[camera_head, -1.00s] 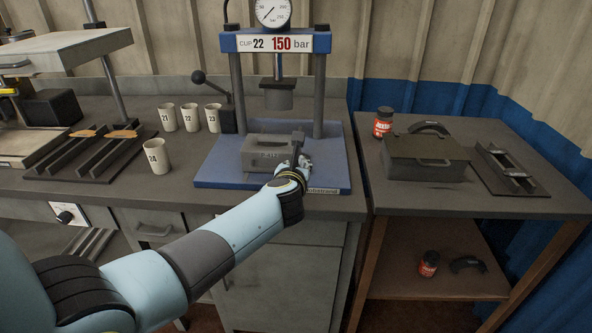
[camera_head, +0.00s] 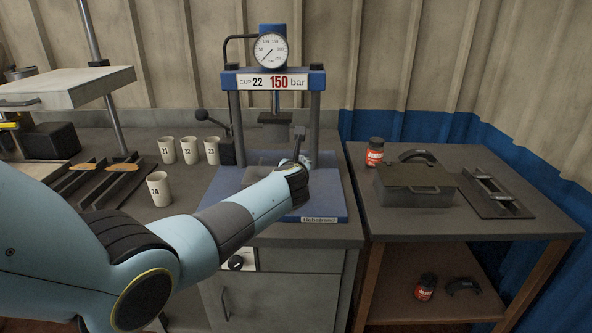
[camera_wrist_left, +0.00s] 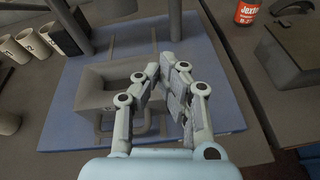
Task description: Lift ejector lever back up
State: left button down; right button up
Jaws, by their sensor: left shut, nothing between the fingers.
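The grey mould block (camera_head: 262,157) sits on the blue base plate (camera_head: 325,207) of the press, partly hidden by my left arm. In the left wrist view the block (camera_wrist_left: 93,84) shows as an open-topped box. A thin grey loop bar (camera_wrist_left: 150,130) passes below it, and bar parts show above it. I cannot tell for sure whether this is the ejector lever. My left gripper (camera_wrist_left: 166,72) is shut and empty, over the block's right end; contact with the bar cannot be made out. In the head view my left gripper (camera_head: 304,160) is mostly behind its own wrist. My right gripper is not in view.
The press ram (camera_head: 275,128) hangs above the block, between two posts. A black ball-ended lever (camera_head: 201,115) stands left of the press. Several numbered cups (camera_head: 159,188) stand left. A dark lidded box (camera_head: 416,187) and a red jar (camera_head: 374,152) stand on the right table.

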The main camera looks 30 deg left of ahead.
pick_arm(q)
jog(key=shift+w+a+r, duration=0.2)
jog(key=shift+w+a, duration=0.05)
jog(key=shift+w, duration=0.15)
jog(key=shift+w+a+r, duration=0.2)
jog(key=shift+w, duration=0.2)
jog(key=shift+r, duration=0.15)
